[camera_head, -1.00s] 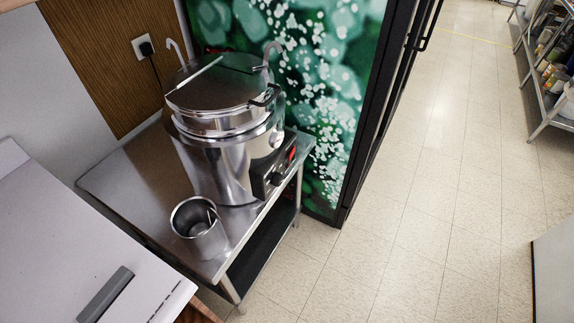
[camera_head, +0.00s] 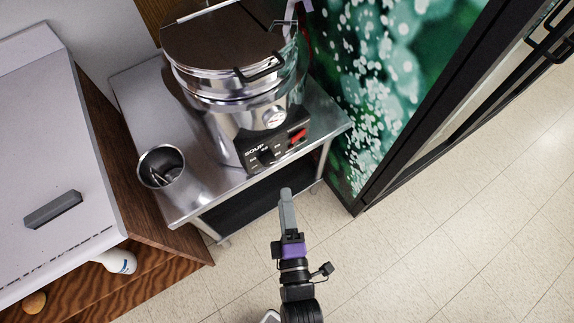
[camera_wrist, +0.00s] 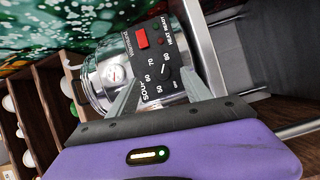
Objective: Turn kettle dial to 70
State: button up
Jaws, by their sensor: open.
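The steel soup kettle (camera_head: 225,110) stands on a metal table. Its black control panel carries the dark round dial (camera_head: 266,157), below a white gauge and beside a red switch. In the wrist view the dial (camera_wrist: 166,73) sits among printed numbers, 70 among them; where its pointer stands is too small to tell for sure. My gripper (camera_head: 286,192) is in front of and below the panel, apart from it. In the wrist view my gripper (camera_wrist: 158,85) is open and empty, its two fingers pointing toward the panel on either side of the dial's area.
The metal table (camera_head: 205,198) has a steel canister (camera_head: 162,168) with utensils at its front left. A white-topped wooden counter (camera_head: 60,150) is at left. A dark-framed door (camera_head: 440,110) is at right. The tiled floor in front is free.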

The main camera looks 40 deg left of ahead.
aim_at(269, 163)
jog(key=shift+n+y, duration=0.4)
jog(key=shift+n, duration=0.5)
jog(key=shift+s+a+p+x, duration=0.15)
jog(key=shift+s+a+x, duration=0.1)
jog(key=shift+x, duration=1.45)
jog(key=shift+s+a+p+x, duration=0.1)
jog(key=shift+s+a+x, duration=0.2)
jog(key=shift+x, duration=1.35)
jog(key=shift+s+a+p+x, duration=0.15)
jog(key=shift+s+a+x, duration=0.1)
jog(key=shift+x, duration=1.45)
jog(key=shift+f, duration=0.1)
jog(key=shift+c, duration=0.2)
grip_shut()
jog(key=shift+g+p, duration=0.3)
